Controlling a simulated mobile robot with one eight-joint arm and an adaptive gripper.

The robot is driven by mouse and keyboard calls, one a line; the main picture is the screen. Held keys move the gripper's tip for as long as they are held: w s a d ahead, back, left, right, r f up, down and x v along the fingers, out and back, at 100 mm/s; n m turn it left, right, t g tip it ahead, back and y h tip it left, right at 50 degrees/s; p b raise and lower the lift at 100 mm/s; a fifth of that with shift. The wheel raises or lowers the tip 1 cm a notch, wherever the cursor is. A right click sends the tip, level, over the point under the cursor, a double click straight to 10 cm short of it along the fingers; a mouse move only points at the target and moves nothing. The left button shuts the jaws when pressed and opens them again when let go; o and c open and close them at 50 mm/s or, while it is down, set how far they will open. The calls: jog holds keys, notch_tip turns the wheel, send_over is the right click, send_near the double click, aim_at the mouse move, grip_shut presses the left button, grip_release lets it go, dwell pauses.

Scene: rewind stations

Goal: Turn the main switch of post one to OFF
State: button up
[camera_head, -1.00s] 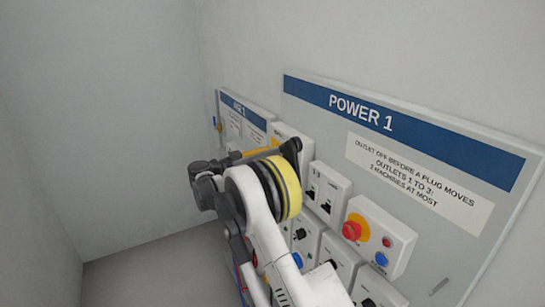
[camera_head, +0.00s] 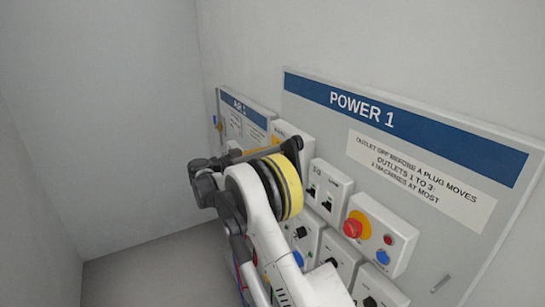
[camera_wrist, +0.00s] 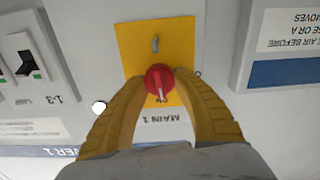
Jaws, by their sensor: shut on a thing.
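The main switch of post one is a round red knob (camera_wrist: 160,78) on a yellow plate (camera_wrist: 178,41) in the wrist view, which shows the panel upside down. The label MAIN 1 (camera_wrist: 165,118) sits below the plate in that picture. A white mark on the knob lies roughly upright in the picture, by the letters ON. My gripper (camera_wrist: 162,84) has its two yellow fingers shut on the knob, one on each side. In the head view my arm hides the knob and the fingers. A grey shackle-like loop (camera_wrist: 155,43) sits on the plate beyond the knob.
The POWER 1 board (camera_head: 330,90) bears breaker switches (camera_head: 328,190), a red emergency button (camera_head: 353,228) and outlets (camera_head: 338,257) close by my arm. The AIR 1 board (camera_head: 245,108) is to its left. Open floor (camera_head: 150,272) lies at lower left.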

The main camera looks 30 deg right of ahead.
jog(key=n+b, duration=0.3)
jog(key=n, duration=0.2)
jog(key=shift+w+f, duration=0.1)
jog(key=shift+f, duration=0.05)
jog(key=n+b, duration=0.2)
jog(key=n, duration=0.3)
jog(key=shift+n, duration=0.3)
jog(key=o, duration=1.2)
jog(key=shift+d, duration=0.1)
jog(key=a, duration=1.2)
